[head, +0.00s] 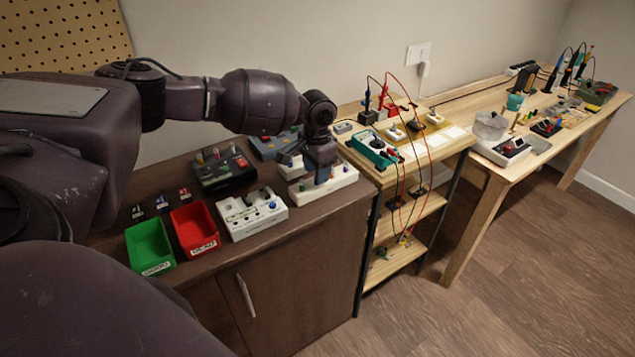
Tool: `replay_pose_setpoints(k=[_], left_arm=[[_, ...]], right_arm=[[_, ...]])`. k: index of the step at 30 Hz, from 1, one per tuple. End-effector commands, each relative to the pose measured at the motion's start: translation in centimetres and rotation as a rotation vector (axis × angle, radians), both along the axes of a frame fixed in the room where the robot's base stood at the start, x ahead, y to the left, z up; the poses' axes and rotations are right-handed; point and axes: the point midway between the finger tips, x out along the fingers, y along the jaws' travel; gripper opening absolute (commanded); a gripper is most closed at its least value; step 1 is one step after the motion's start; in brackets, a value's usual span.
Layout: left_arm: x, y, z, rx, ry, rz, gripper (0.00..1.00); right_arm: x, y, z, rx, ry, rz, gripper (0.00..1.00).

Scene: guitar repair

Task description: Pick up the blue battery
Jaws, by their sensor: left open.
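My left gripper (322,172) points down over a long white holder (343,183) at the right end of the dark cabinet. It is open. A small blue upright shape, which looks like the blue battery (322,175), shows at its fingertips. The fingers partly hide it, and I cannot tell whether they touch it. Other small coloured pieces stand on the holder beside the gripper. My right gripper is not in view.
A green bin (151,243) labelled GOOD and a red bin (195,227) labelled DEAD stand at the cabinet's front. A white device (250,215) and a black box (223,172) sit close by. A wooden shelf (440,143) with a teal meter (374,149) and wires stands to the right.

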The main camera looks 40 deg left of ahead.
Motion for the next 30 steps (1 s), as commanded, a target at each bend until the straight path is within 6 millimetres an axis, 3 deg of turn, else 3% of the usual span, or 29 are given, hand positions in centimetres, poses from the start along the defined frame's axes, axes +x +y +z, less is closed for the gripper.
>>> replay_pose_setpoints(k=[4, 13, 22, 30], left_arm=[[0.0, 0.0, -1.6, -0.001, 0.001, 0.000, 0.45], [0.0, 0.0, -1.8, 0.000, -0.001, 0.001, 0.45], [0.0, 0.0, -1.8, -0.001, -0.001, 0.001, 0.00], [0.0, 0.0, -1.8, 0.000, -0.001, 0.001, 0.00]], right_arm=[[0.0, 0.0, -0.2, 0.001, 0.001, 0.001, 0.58], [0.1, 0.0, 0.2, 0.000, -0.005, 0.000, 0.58], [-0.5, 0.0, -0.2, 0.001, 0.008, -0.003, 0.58], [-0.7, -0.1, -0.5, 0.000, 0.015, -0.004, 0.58]])
